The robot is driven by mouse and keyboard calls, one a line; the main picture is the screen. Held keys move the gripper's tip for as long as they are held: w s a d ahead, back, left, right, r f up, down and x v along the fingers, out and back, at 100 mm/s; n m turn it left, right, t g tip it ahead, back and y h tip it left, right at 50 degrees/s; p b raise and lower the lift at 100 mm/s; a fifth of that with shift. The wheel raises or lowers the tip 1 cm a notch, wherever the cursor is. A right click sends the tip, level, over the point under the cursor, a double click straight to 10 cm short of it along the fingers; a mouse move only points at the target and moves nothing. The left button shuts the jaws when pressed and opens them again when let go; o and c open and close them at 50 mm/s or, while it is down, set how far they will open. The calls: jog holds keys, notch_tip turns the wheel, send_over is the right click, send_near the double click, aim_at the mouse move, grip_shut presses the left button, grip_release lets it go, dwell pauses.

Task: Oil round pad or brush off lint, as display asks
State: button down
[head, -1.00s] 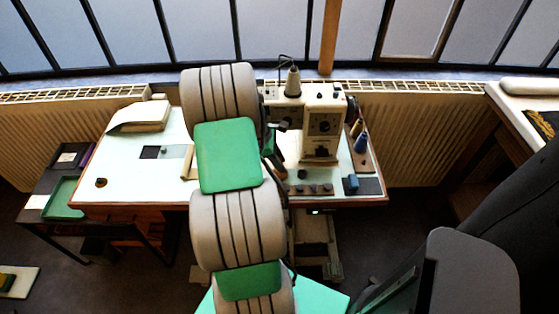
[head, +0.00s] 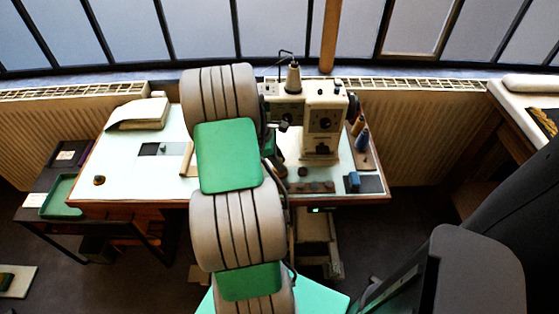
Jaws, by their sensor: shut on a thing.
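A pale worktable (head: 125,188) stands ahead, with a cream sewing machine (head: 323,125) at its right. A small brown round item (head: 99,180) lies near the table's left front corner; I cannot tell if it is the pad. A dark and grey rectangle (head: 175,150) lies farther back, with a small dark spot on it. A cream stick-like item (head: 186,159) shows beside my arm. A small blue block (head: 353,181) sits at the right front. My grey and green arm covers the table's middle, and my gripper does not show. No readable display shows.
An open book (head: 138,115) lies at the table's back left. Thread spools (head: 361,138) stand on the right. A dark side table with a green tray (head: 59,195) is at the left. Radiators (head: 425,140) line the wall. A light counter (head: 515,105) stands at the right.

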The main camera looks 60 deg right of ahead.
jog(key=shift+f, duration=0.4)
jog(key=shift+a+f, duration=0.1)
jog(key=shift+f, duration=0.05)
dwell(1.6)
notch_tip(320, 180, up, 7)
jog(key=p, duration=0.7)
